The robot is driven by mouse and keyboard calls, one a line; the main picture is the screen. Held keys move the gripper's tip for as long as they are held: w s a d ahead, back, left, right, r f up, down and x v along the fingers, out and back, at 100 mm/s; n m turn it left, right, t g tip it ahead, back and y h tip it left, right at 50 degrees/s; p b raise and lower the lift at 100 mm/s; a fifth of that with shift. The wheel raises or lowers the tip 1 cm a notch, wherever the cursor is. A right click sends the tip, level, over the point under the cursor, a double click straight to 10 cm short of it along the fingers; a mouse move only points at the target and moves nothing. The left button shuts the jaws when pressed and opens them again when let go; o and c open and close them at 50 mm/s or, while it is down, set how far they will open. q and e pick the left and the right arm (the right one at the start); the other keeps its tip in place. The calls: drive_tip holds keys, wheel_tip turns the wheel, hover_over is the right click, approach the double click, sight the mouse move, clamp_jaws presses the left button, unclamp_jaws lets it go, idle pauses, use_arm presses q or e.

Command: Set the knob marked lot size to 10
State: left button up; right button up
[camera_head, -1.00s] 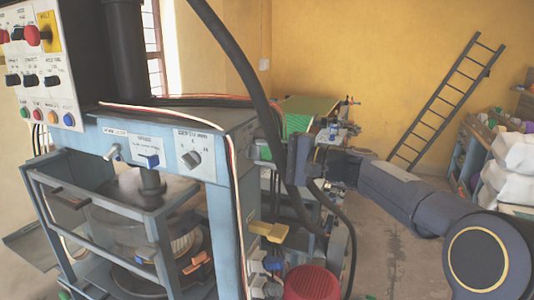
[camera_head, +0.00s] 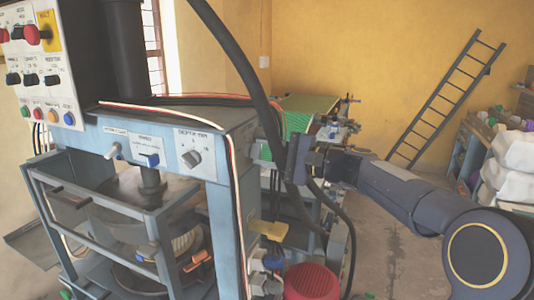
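The press front carries a white plate with a dark selector knob (camera_head: 193,158); its label looks like "depth mm". Beside it are a blue switch (camera_head: 149,160) and a small lever (camera_head: 113,151) under labels too small to read surely. The control panel (camera_head: 38,62) at the upper left has a row of dark knobs (camera_head: 31,79) with small labels. I cannot make out which knob is marked lot size. My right gripper (camera_head: 297,158) is to the right of the press, partly behind the black hose, apart from the knobs; its finger opening is unclear. My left gripper is not in view.
Open floor (camera_head: 395,255) lies at the right, with a ladder (camera_head: 445,100) behind.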

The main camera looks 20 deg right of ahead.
drive_tip(key=o, duration=0.4)
drive_tip(key=shift+o, duration=0.2)
drive_tip(key=b+v, duration=0.2)
drive_tip(key=v, duration=0.6)
idle(0.4)
drive_tip(key=s+a+f+n+g+h, duration=0.3)
drive_tip(key=s+a+f+n+g, duration=0.3)
drive_tip(key=s+a+f, duration=0.65)
drive_tip(key=s+f+n+g+h, duration=0.1)
drive_tip(key=s+f+n+h, duration=0.4)
drive_tip(key=s+f, duration=0.8)
drive_tip(key=shift+s+f+n+g, duration=0.3)
drive_tip(key=shift+s+f+n, duration=0.05)
drive_tip(key=shift+f+n, duration=0.5)
